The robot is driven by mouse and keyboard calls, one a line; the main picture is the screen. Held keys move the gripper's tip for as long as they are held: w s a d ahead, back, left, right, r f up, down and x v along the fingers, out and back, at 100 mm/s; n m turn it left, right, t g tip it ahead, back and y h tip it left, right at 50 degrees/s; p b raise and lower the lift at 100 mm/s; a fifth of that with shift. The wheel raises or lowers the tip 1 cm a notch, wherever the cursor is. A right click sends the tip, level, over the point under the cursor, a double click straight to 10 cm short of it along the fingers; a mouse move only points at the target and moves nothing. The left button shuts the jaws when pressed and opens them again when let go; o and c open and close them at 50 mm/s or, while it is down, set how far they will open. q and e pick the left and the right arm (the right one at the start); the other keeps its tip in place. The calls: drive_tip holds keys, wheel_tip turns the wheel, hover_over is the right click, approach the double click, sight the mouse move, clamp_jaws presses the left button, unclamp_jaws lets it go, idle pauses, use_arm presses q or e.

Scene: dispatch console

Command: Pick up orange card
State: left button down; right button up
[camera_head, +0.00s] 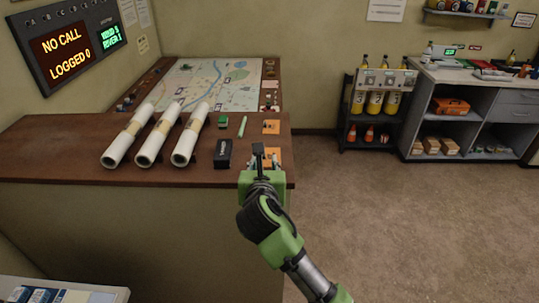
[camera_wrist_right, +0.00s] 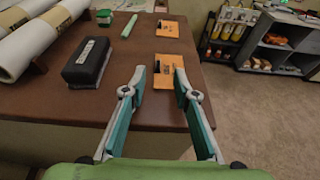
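Two orange cards lie on the brown desk. The nearer orange card (camera_wrist_right: 172,72) sits close to the desk's right front edge, with a dark clip-like piece at its left side; in the head view this card (camera_head: 274,156) is partly hidden by my gripper. The farther orange card (camera_head: 271,127) lies behind it and also shows in the wrist view (camera_wrist_right: 168,29). My right gripper (camera_wrist_right: 161,74) is open and empty, its fingertips on either side of the nearer card's image; contact cannot be told. In the head view my right gripper (camera_head: 262,159) reaches over the desk edge. My left gripper is not in view.
A black box (camera_head: 223,153) lies left of the nearer card. A green stick (camera_head: 242,126), a green block (camera_head: 223,122) and three rolled papers (camera_head: 158,136) are farther left. A map (camera_head: 212,86) covers the back. Bare floor lies right of the desk (camera_head: 60,140).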

sight(264, 162)
drive_tip(key=shift+w+r+p, duration=0.1)
drive_tip(key=shift+w+p, duration=0.25)
drive_tip(key=shift+w, duration=0.1)
drive_tip(key=p+x, duration=0.1)
drive_tip(key=x, duration=0.2)
drive_tip(key=shift+a, duration=0.15)
drive_tip(key=shift+w+f, duration=0.3)
drive_tip(key=shift+w, duration=0.15)
clamp_jaws()
